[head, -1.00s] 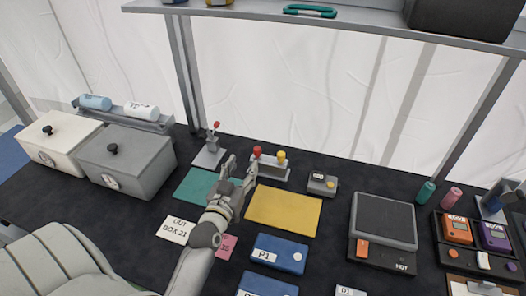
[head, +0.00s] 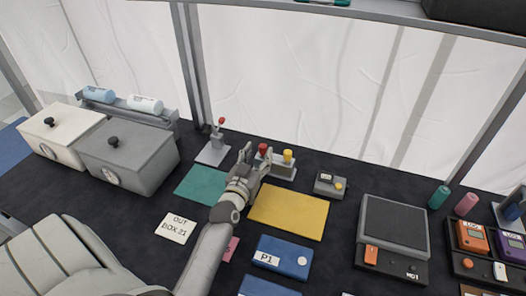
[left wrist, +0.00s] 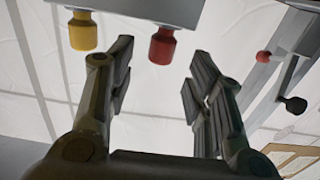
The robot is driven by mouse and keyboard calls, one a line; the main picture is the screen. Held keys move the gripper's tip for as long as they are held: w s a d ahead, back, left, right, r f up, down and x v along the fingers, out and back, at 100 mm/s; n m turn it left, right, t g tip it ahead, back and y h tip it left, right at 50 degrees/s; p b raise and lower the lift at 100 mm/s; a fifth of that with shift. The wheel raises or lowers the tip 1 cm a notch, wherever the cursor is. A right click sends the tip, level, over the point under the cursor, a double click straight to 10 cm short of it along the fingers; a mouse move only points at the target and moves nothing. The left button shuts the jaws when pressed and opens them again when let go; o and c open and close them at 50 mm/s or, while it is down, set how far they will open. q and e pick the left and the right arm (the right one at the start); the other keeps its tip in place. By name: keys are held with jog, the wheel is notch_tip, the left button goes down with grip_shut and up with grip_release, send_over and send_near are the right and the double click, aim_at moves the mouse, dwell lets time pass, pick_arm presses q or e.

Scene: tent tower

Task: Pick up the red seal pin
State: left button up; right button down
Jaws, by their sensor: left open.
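The red seal pin (head: 263,149) stands in a grey holder block (head: 283,172), with a yellow pin (head: 287,156) to its right. My left gripper (head: 255,159) is open, its fingertips just in front of the red pin and partly covering the block. In the left wrist view, which shows the scene upside down, the red pin (left wrist: 162,46) lies between the lines of the two open fingers (left wrist: 161,60), nearer the left finger. The yellow pin (left wrist: 83,31) is outside that finger. Nothing is held. My right gripper is not in view.
A stand with a red-knobbed lever (head: 214,150) is left of the block. A small grey device (head: 328,186) is to its right. Teal (head: 203,186) and yellow mats (head: 289,211) lie below. Two lidded boxes (head: 128,158) stand left. A shelf (head: 300,8) runs above.

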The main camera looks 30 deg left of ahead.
aim_at(261, 148)
pick_arm(q)
jog(key=shift+x, duration=2.35)
grip_shut()
